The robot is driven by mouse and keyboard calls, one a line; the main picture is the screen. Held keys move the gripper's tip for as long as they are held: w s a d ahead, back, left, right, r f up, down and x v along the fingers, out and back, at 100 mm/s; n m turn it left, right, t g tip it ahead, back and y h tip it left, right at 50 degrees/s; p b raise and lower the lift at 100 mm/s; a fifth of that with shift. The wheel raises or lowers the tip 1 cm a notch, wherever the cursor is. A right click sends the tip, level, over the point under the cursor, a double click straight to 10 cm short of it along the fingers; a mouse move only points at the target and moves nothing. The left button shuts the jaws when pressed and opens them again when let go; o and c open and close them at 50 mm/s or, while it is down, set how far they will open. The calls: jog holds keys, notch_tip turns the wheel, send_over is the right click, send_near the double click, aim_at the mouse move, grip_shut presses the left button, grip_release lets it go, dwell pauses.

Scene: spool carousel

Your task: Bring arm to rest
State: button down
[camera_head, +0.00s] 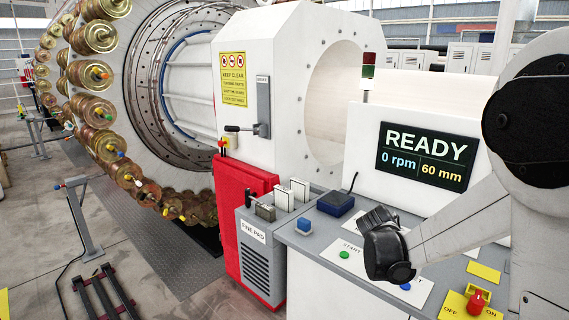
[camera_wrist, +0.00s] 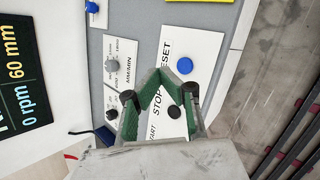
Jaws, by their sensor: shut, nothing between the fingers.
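My gripper (camera_wrist: 163,84) shows in the wrist view over the control panel (camera_wrist: 95,40), with its green-padded fingers shut and nothing held. The START, STOP and RESET plate (camera_wrist: 203,50) lies beyond and beside the fingers, with a blue button and a dark button showing. In the head view my arm reaches in from the right, and its dark end hangs above the sloped console (camera_head: 316,243). The fingertips cannot be made out there. Whether any part touches the panel cannot be told, but no button looks pressed by the fingers.
A display (camera_head: 428,157) reads READY, 0 rpm and 60 mm. A red switch (camera_head: 477,300) is at lower right.

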jog(key=s+a+r+m+t+y+b, duration=0.1)
jog(key=s+a+m, duration=0.3)
jog(key=s, duration=0.5)
jog(key=s+a+r+m+t+y+b, duration=0.1)
jog(key=s+a+m+y+b, duration=0.3)
jog(key=s+a, duration=0.3)
jog(key=s+a+r+m+t+y+b, duration=0.1)
jog(key=s+a+m+y+b, duration=0.1)
jog(key=s, duration=0.9)
jog(key=a+m+b, duration=0.1)
jog(key=a+m, duration=0.1)
jog(key=a, duration=0.1)
jog(key=shift+s+a, duration=0.15)
jog(key=shift+a, duration=0.2)
jog(key=shift+r, duration=0.1)
